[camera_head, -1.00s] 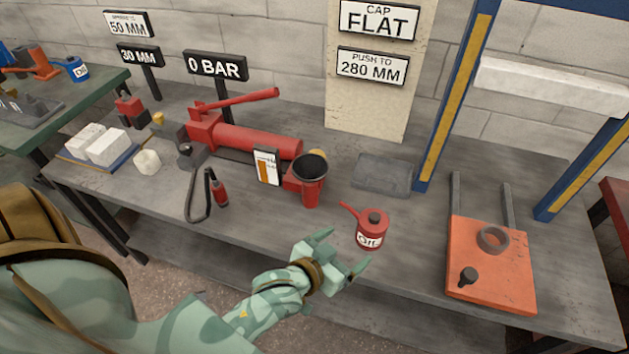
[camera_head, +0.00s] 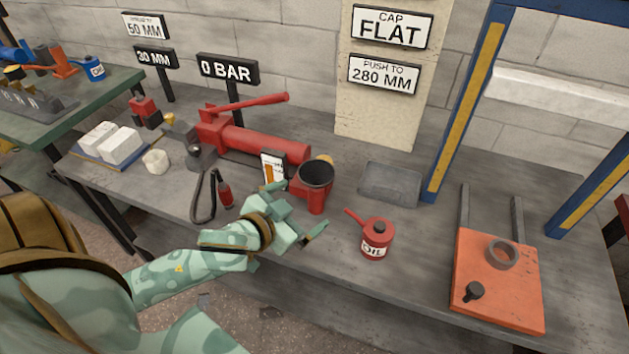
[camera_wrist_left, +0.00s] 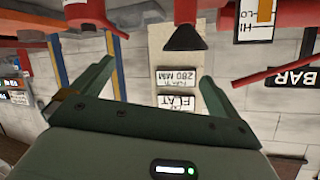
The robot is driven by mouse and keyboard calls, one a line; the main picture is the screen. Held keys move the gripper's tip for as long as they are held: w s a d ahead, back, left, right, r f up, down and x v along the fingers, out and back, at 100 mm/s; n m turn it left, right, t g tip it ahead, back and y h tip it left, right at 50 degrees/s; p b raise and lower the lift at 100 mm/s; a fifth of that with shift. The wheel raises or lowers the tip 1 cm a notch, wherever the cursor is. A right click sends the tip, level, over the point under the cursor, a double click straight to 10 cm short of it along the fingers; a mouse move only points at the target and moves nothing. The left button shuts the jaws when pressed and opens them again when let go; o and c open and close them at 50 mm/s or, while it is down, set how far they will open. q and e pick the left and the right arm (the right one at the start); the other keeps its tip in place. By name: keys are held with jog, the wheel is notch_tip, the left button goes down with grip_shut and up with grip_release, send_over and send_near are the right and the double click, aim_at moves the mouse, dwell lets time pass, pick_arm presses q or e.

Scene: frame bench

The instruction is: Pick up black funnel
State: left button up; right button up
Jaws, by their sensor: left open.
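The black funnel (camera_head: 316,172) stands with its wide mouth up in a red upright holder or filler (camera_head: 317,203) at the right end of the red pump on the bench. In the left wrist view, which is upside down, the black funnel (camera_wrist_left: 186,38) shows as a dark cone beyond the finger gap, with its narrow end at the red part. My left gripper (camera_head: 298,210) is open and empty, in front of the red part and lower than the funnel mouth. Its two green fingers also show spread apart in the left wrist view (camera_wrist_left: 157,70). My right gripper is not in view.
A red oil can (camera_head: 376,239) stands right of the gripper. A gauge card (camera_head: 273,168) and the red pump (camera_head: 262,144) are close on the left. A hose with a red end (camera_head: 225,194) lies nearby. A grey slab (camera_head: 390,184) lies behind the can.

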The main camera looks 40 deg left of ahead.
pick_arm(q)
notch_tip(320, 180, up, 2)
jog(key=n+y, duration=0.1)
jog(key=n, duration=0.1)
jog(key=n+y+b, duration=0.1)
jog(key=n+b, duration=0.2)
jog(key=b, duration=0.1)
send_near(322, 168)
jog(key=shift+w+d+f, duration=0.1)
jog(key=shift+w+f, duration=0.05)
jog(key=shift+w, duration=0.35)
jog(key=shift+w+d+f, duration=0.1)
jog(key=shift+w+f, duration=0.05)
jog(key=shift+w, duration=0.4)
jog(key=b+x, duration=0.2)
jog(key=x, duration=0.1)
jog(key=b+x, duration=0.1)
jog(key=x, duration=0.1)
jog(key=shift+a+f, duration=0.3)
jog(key=shift+r, duration=0.2)
jog(key=shift+c, duration=0.3)
jog(key=c, duration=0.9)
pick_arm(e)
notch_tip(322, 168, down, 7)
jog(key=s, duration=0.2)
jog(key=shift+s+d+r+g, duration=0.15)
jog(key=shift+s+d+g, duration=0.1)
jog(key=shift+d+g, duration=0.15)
